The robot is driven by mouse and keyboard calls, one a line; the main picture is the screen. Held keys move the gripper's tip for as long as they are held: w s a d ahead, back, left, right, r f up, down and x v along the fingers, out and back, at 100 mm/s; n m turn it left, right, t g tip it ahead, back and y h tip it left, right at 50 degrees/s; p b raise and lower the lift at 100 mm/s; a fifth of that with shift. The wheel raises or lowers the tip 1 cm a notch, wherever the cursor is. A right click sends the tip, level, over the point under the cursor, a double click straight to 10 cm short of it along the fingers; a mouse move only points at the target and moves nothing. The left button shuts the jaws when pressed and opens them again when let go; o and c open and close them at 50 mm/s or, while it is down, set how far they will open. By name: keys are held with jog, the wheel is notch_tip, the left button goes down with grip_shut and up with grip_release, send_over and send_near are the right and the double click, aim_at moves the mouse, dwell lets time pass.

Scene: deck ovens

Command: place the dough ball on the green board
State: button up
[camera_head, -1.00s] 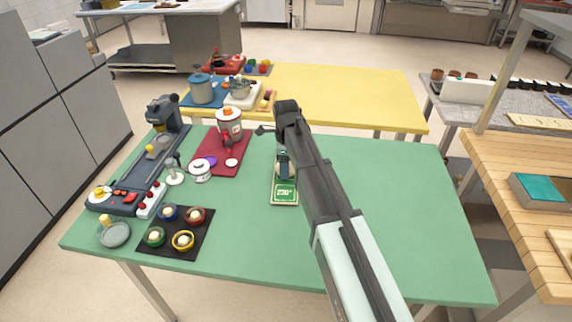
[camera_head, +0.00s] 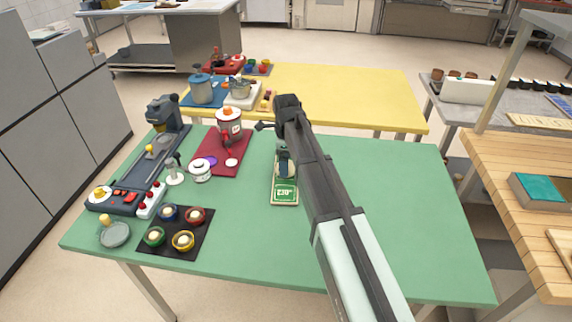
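Small cream balls that look like dough sit in coloured rings or cups on a black mat (camera_head: 178,247) at the table's front left. One is in the yellow ring (camera_head: 183,241), with others in the green, blue and red ones. I cannot tell which is the task's dough ball. No separate green board is clear; the tabletop (camera_head: 400,215) is green, and a scale-like device with a green display panel (camera_head: 284,193) stands near the middle. My gripper (camera_head: 283,165) points down over the back of this device. My arm hides part of it, so its fingers and any held thing are unclear.
Left of my arm are a red board (camera_head: 210,158) with a white and red pot (camera_head: 229,123), a dark machine (camera_head: 145,165) and a glass dish (camera_head: 115,235). A yellow table (camera_head: 340,90) stands behind. The green table's right side is clear.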

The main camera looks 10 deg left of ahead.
notch_tip(320, 180, up, 10)
jog(key=shift+r, duration=0.15)
dwell(0.3)
